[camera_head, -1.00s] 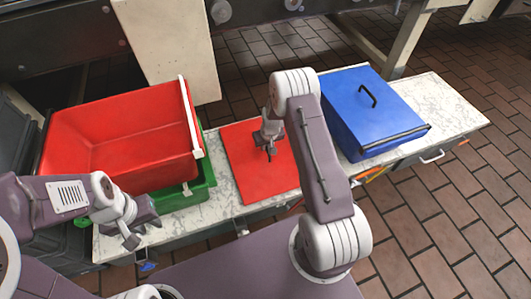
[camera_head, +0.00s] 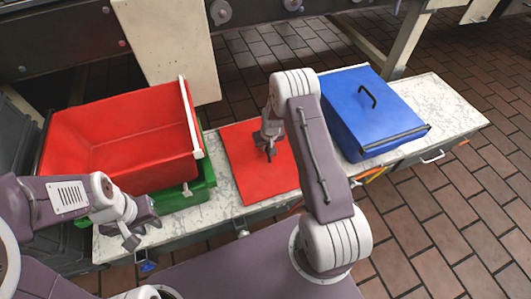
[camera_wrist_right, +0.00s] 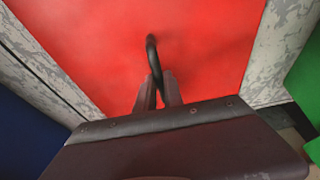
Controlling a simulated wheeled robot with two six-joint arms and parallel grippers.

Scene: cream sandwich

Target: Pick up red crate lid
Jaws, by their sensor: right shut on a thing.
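The red crate lid (camera_head: 242,172) lies flat on the marble-topped bench, between the red crate and the blue box. In the right wrist view the lid (camera_wrist_right: 220,50) fills the upper middle, with its dark curved handle (camera_wrist_right: 152,50) standing up from it. My right gripper (camera_head: 270,152) is over the lid and is shut on the handle; its fingers (camera_wrist_right: 159,85) close around the handle in the wrist view. My left gripper (camera_head: 140,228) hangs by the bench's front left edge, apart from the lid. Whether its fingers are open is unclear.
An empty red crate (camera_head: 120,135) sits on a green crate (camera_head: 201,188) left of the lid. A blue box with a handled lid (camera_head: 372,110) stands close on the right. The marble bench top (camera_head: 450,105) is bare at the far right.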

